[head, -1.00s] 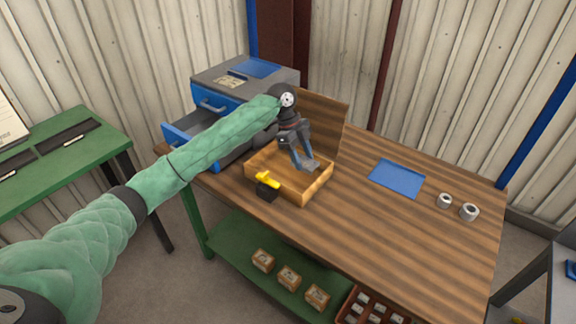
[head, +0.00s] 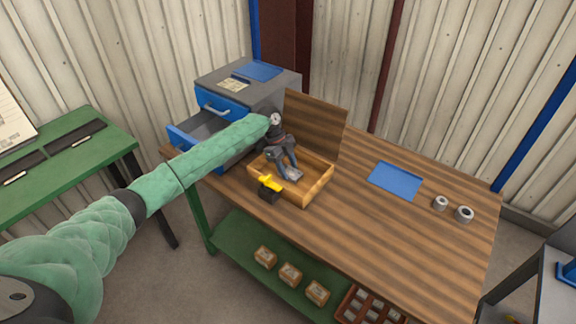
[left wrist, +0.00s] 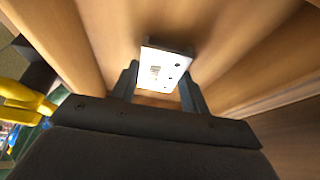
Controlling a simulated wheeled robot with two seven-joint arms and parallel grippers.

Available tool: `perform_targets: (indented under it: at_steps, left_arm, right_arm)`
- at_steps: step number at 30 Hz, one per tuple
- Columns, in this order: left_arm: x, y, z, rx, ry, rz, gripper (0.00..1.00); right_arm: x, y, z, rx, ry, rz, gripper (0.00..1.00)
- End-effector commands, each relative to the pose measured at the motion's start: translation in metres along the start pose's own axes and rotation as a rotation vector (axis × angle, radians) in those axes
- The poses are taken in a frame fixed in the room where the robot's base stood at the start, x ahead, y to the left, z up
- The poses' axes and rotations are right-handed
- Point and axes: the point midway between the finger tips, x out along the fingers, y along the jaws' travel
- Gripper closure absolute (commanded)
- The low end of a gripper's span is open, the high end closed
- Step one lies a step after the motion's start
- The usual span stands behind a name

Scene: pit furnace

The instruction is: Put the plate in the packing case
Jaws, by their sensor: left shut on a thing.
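The packing case (head: 318,191) is an open wooden box with its lid (head: 316,126) standing up at the back, on the striped wooden bench. My left gripper (head: 292,172) reaches down into it. In the left wrist view the left gripper (left wrist: 160,82) is shut on the plate (left wrist: 163,68), a small pale metal piece with dark holes, with wooden walls around it. In the head view the plate (head: 293,174) is small between the fingertips. Whether it touches the case floor I cannot tell. My right gripper is not in view.
A blue drawer cabinet (head: 233,95) with an open drawer stands behind left. A blue mat (head: 395,180) and two metal rings (head: 464,214) lie to the right. The bench's front right is clear.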

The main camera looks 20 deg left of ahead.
Motion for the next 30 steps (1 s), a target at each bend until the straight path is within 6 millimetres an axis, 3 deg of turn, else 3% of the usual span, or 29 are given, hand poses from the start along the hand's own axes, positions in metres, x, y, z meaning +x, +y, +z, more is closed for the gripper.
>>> perform_targets:
  at_steps: [11, 12, 15, 26, 30]
  left_arm:
    - [0.003, 0.000, 0.001, 0.000, 0.000, -0.001, 0.84]
    - [0.004, 0.000, 0.002, 0.000, 0.000, 0.000, 0.53]
    - [0.003, 0.000, 0.002, 0.000, 0.000, 0.000, 0.33]
    - [0.001, 0.000, 0.001, 0.000, 0.000, -0.001, 0.33]
    - [-0.012, -0.001, 0.002, 0.001, 0.000, -0.003, 0.33]
  right_arm:
    - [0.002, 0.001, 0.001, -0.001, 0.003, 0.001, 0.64]
    - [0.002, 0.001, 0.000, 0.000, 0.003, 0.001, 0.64]
    - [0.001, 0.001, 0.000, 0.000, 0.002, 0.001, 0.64]
    - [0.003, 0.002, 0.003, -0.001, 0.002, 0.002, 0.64]
    - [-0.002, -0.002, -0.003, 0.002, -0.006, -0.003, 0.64]
